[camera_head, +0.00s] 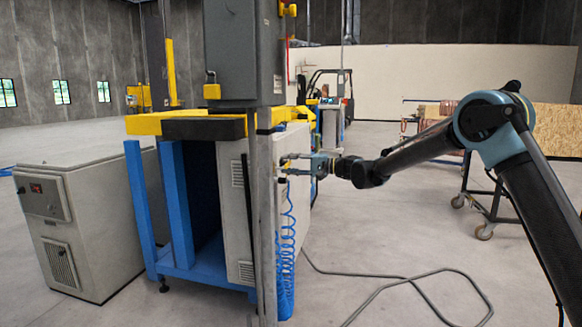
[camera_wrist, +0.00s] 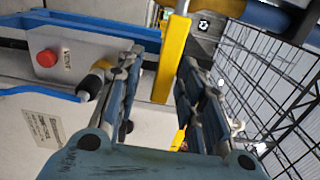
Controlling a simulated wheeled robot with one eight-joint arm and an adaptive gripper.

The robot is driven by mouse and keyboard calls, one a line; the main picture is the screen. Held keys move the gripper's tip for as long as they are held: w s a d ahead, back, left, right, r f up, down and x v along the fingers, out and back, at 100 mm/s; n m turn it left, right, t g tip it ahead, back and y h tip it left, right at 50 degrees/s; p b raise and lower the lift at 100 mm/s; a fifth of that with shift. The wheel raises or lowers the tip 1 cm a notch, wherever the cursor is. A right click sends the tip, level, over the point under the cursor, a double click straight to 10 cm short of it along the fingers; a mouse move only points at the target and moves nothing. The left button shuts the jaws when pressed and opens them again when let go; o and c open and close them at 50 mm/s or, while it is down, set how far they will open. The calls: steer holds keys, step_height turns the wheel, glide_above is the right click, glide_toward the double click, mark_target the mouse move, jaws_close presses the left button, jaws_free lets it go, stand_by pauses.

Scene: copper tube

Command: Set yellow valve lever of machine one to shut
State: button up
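A yellow lever-like bar (camera_wrist: 172,60) hangs from a silver metal piece in the wrist view, slightly tilted. I take it for the yellow valve lever. My gripper (camera_wrist: 162,58) is open, with one finger on each side of the bar in the picture. I see no clear contact, and cannot tell whether the bar lies between the fingertips or just beyond them. In the head view my gripper (camera_head: 288,165) is at the side of the blue-framed machine (camera_head: 232,180).
A black wire mesh (camera_wrist: 270,85) is on the right. A blue coiled hose (camera_head: 287,240) hangs below my gripper. A cable (camera_head: 415,278) lies on the floor.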

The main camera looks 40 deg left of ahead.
steer(key=v, duration=1.2)
steer(key=shift+w, duration=0.1)
steer(key=w+d+r+t+h, duration=0.1)
steer(key=w+d+t, duration=0.1)
steer(key=d, duration=0.8)
steer(key=w+d+t+h, duration=0.2)
steer(key=w+d, duration=0.1)
steer(key=d, duration=0.6)
steer(key=s+d+f+m+t+h, duration=0.1)
steer(key=d+f+t+h, duration=0.1)
steer(key=d, duration=0.9)
steer(key=s+d+f+t+h, duration=0.1)
steer(key=d+f, duration=0.1)
steer(key=d, duration=1)
steer(key=s+d+f+m+t+h, duration=0.1)
steer(key=s+d+f+h, duration=0.2)
steer(key=d, duration=0.9)
steer(key=s+d+f+m+t+h, duration=0.1)
steer(key=s+d+f+h, duration=0.2)
steer(key=s+d+f, duration=0.7)
steer(key=s+d+f+m+t+h, duration=0.1)
steer(key=s+d+f+h, duration=0.3)
steer(key=d, duration=1.2)
step_height(320, 180, down, 3)
steer(key=s, duration=0.2)
steer(key=shift+s+r+m, duration=0.25)
steer(key=shift+s+m, duration=0.15)
